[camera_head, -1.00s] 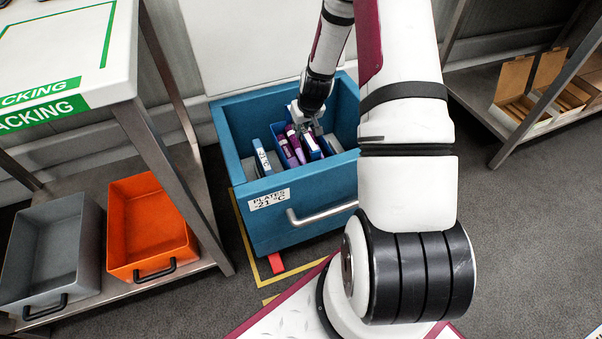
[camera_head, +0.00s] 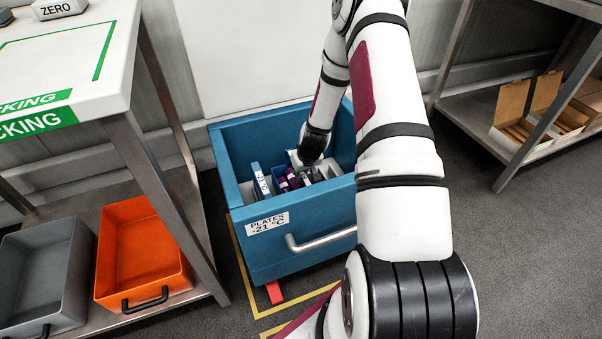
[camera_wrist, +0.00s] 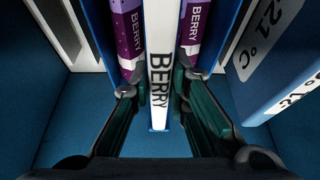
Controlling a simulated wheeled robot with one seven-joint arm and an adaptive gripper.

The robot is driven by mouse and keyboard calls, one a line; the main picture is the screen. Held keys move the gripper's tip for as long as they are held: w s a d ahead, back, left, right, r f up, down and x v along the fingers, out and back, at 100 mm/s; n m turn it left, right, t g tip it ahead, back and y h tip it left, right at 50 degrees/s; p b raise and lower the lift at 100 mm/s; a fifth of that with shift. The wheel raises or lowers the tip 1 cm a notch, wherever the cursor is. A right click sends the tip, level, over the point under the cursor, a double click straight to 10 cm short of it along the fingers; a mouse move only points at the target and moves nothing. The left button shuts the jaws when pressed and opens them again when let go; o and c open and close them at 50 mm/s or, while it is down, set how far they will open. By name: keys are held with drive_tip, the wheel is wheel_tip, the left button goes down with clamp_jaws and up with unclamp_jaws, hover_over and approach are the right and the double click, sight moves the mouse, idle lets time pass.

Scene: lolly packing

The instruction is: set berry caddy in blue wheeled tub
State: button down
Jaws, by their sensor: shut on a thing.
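The blue tub (camera_head: 268,249), labelled PLATES -21 °C, stands on the floor with its top open. The berry caddy, with purple lolly packs (camera_head: 287,180), sits inside the tub, below its rim. In the wrist view, the caddy's white BERRY handle (camera_wrist: 160,70) stands upright between two purple BERRY packs. My gripper (camera_wrist: 155,92) is shut on this handle, one finger on each side. In the head view my gripper (camera_head: 306,172) reaches down inside the tub, partly hidden by my arm. I cannot tell whether the caddy touches the tub's bottom.
A blue-and-white labelled box (camera_head: 260,179) stands in the tub left of the caddy; its -21 °C label (camera_wrist: 268,38) shows close at right in the wrist view. Orange (camera_head: 143,255) and grey (camera_head: 45,270) bins sit on the left shelf. Open cartons (camera_head: 535,115) sit at right.

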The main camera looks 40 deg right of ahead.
drive_tip(key=c, duration=1.5)
unclamp_jaws()
drive_tip(key=shift+f, duration=0.1)
drive_tip(key=shift+c, duration=0.2)
